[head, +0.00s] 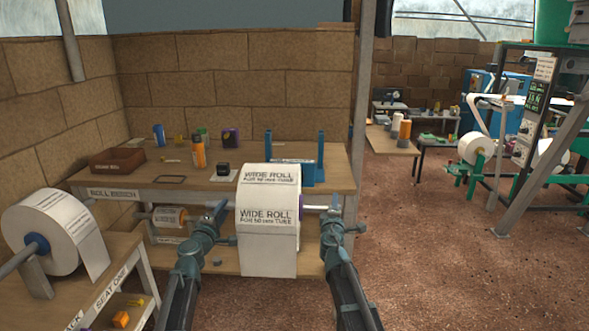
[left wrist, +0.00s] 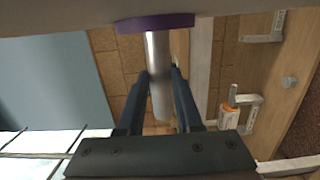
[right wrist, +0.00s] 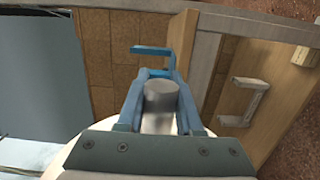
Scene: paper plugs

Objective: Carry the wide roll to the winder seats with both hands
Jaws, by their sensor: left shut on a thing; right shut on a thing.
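The wide roll (head: 268,230), a white roll with a printed hanging sheet, is held level in front of the bench. A metal shaft sticks out at both ends. My left gripper (head: 217,213) is shut on the shaft's left end, and in the left wrist view the shaft (left wrist: 158,75) passes between the fingers beside a purple hub (left wrist: 155,22). My right gripper (head: 333,215) is shut on the right end, and the shaft tip (right wrist: 161,92) shows between its fingers. Green stands (head: 472,175) with a white roll are at the far right; I cannot tell if they are the winder seats.
The roll bench (head: 110,180) carries a blue two-post stand (head: 321,150), a brown tray (head: 117,162), cans and bottles. Another white roll (head: 45,235) sits on a left table (head: 100,265). A post (head: 361,100) stands right of the bench. Brown floor (head: 430,250) is open at right.

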